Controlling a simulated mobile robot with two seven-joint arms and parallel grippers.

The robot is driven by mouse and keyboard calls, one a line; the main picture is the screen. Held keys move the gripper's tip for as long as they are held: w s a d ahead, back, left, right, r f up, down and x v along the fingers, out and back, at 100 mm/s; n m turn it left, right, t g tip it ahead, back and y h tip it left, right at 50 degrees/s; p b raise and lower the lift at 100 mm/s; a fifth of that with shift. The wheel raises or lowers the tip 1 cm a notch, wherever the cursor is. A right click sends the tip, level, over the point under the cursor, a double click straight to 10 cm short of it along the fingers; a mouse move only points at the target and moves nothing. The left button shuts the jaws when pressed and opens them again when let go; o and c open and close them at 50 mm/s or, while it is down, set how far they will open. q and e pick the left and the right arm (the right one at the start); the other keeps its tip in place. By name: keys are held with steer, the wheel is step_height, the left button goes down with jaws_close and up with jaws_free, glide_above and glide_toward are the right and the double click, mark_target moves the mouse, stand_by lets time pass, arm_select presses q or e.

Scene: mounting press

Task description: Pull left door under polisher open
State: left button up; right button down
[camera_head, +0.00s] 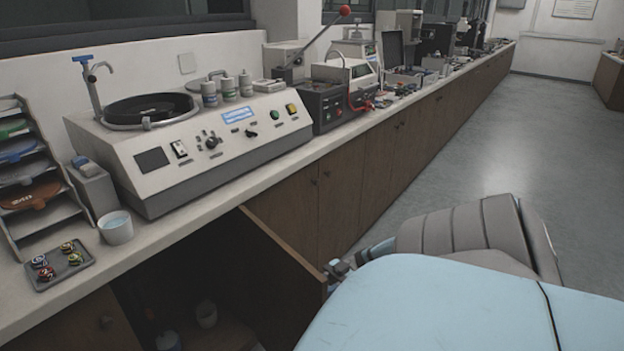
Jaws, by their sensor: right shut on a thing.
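Under the polisher (205,145), a brown cabinet door (265,270) stands open. It is joined to the cabinet front on its right side and swung out into the room. My right gripper (337,270) is at the free outer edge of this door and shut on it. Its fingertips are small in view, and the door's knob is hidden. My left gripper is not in view.
More closed doors line the counter to the right. The grey floor (500,140) there is clear.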

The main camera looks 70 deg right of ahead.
steer(key=shift+d, duration=0.2)
steer(key=c, duration=0.8)
jaws_free()
steer(key=b+v, duration=0.1)
steer(key=v, duration=1.2)
steer(key=shift+s+d, duration=0.25)
steer(key=shift+d, duration=0.1)
